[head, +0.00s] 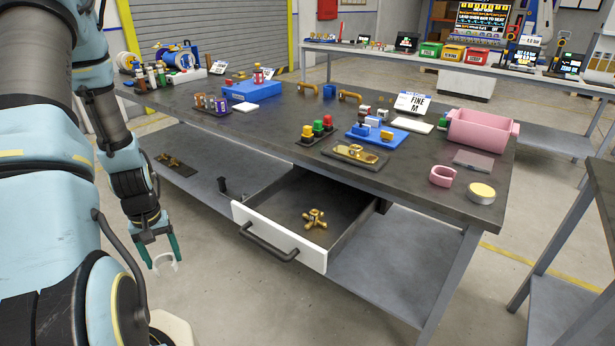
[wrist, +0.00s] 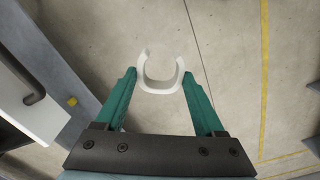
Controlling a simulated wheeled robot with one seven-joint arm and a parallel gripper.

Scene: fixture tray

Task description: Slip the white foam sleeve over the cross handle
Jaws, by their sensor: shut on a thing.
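The white foam sleeve (head: 165,266) is a C-shaped ring with a gap on one side. It also shows in the wrist view (wrist: 160,86), with its gap facing away from my gripper. My gripper (head: 161,257) has its green fingers on either side of the sleeve and holds it over open floor, left of the drawer. A brass cross handle (head: 314,219) lies in the open drawer (head: 318,257), to the right of my gripper and apart from it. Another brass fitting (head: 356,151) sits in a dark tray on the bench; its exact shape is unclear.
The drawer's white front and dark pull bar (head: 268,243) stand between my gripper and the cross handle. The bench top (head: 270,130) overhangs the drawer's back. A pink C-shaped ring (head: 442,176) and a pink bin (head: 482,131) are on the bench. A lower shelf (head: 215,160) runs beneath.

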